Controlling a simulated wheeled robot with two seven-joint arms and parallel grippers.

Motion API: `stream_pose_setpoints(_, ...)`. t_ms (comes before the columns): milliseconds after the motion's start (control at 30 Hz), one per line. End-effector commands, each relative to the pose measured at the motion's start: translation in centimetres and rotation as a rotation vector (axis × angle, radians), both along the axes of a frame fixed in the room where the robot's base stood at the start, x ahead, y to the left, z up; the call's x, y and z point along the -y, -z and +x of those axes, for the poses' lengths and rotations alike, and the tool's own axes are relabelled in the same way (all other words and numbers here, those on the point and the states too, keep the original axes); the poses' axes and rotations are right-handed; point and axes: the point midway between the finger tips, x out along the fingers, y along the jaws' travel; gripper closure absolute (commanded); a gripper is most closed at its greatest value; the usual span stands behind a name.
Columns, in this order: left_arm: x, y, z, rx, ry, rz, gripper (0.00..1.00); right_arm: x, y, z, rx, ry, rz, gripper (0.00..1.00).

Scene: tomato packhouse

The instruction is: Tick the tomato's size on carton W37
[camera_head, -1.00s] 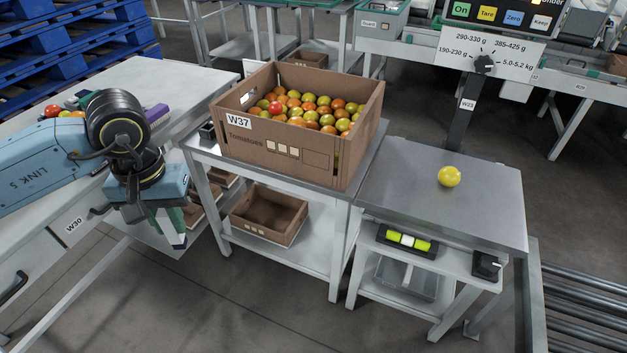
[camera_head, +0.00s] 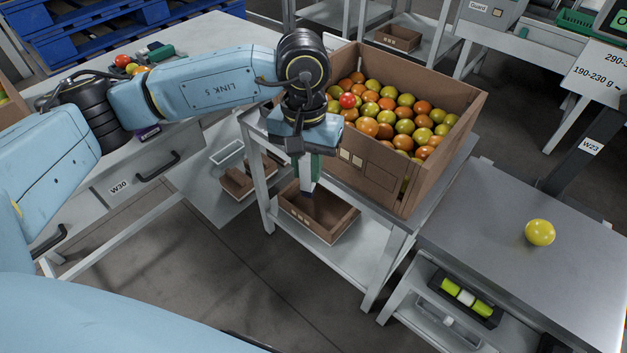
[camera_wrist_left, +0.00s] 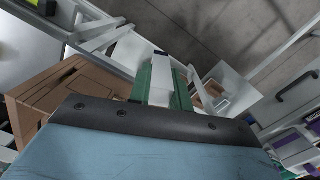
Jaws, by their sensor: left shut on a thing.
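Carton W37 (camera_head: 400,183) is an open brown box full of red, orange and yellow-green tomatoes on a metal stand. Two pale size squares (camera_head: 351,158) show on its front. The label and the left part of the front are hidden behind my left gripper (camera_head: 309,185). That gripper points down just in front of the carton, its green fingers shut on a pale thing (camera_wrist_left: 160,88) with a dark end. I cannot tell whether it touches the carton. A single yellow tomato (camera_head: 540,232) sits on the weighing plate (camera_head: 480,220) at the right. My right gripper is out of view.
The size board (camera_head: 600,80) of scale W23 is cut off at the right edge. An empty brown carton (camera_head: 318,215) lies on the stand's lower shelf. Bench W30 (camera_head: 215,125) stands at the left.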

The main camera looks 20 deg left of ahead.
Motion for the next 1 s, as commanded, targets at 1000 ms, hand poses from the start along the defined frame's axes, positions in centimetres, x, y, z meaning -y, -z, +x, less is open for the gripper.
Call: stream_pose_setpoints(1000,11.2,1.8,0.1,-0.284,-1.297,-1.2,1.0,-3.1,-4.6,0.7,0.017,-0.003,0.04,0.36)
